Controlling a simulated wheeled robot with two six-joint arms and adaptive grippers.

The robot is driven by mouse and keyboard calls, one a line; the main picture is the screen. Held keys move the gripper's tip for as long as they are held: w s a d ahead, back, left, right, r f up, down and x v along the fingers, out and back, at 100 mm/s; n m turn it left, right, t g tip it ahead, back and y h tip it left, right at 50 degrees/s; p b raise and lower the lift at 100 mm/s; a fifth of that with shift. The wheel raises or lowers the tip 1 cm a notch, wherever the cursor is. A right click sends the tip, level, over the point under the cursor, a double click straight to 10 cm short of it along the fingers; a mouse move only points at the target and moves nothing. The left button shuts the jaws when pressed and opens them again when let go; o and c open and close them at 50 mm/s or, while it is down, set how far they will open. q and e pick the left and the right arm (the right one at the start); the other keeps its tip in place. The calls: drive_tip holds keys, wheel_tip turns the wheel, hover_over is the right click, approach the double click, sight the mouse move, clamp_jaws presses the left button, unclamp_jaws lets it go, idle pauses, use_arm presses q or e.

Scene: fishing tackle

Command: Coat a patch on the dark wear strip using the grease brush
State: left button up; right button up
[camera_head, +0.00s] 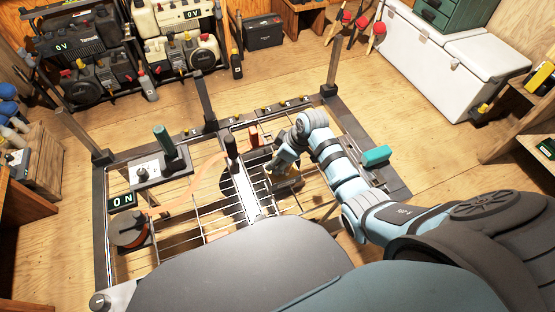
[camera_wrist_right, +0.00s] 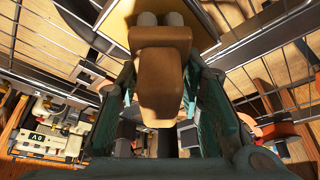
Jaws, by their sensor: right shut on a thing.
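My right gripper (camera_head: 283,172) hangs over the middle of the wire rack, its fingers partly hidden by my own arm. In the right wrist view its green-padded fingers (camera_wrist_right: 165,110) are shut on a brown, block-like piece (camera_wrist_right: 161,75), which looks like the grease brush's handle. The bristles are not clearly seen. A tan surface (camera_wrist_right: 115,18) shows beyond the piece. I cannot clearly single out the dark wear strip; a grey metal bar (camera_head: 240,185) runs along the rack left of the gripper. My left gripper is not in view.
A dark frame (camera_head: 101,215) with upright posts surrounds the rack. A green-handled block (camera_head: 165,141), a reel-like part (camera_head: 129,230), a black upright piece (camera_head: 231,148), a red block (camera_head: 253,136) and a teal block (camera_head: 376,155) stand around it. A white chest (camera_head: 440,70) is behind right.

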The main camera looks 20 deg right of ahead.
sight(274, 153)
drive_tip(key=shift+f, duration=0.3)
drive_tip(key=shift+s, duration=0.1)
idle(1.4)
wheel_tip(274, 153, up, 7)
drive_tip(key=p, duration=0.8)
drive_tip(key=shift+r+p, duration=0.1)
drive_tip(key=shift+p, duration=0.25)
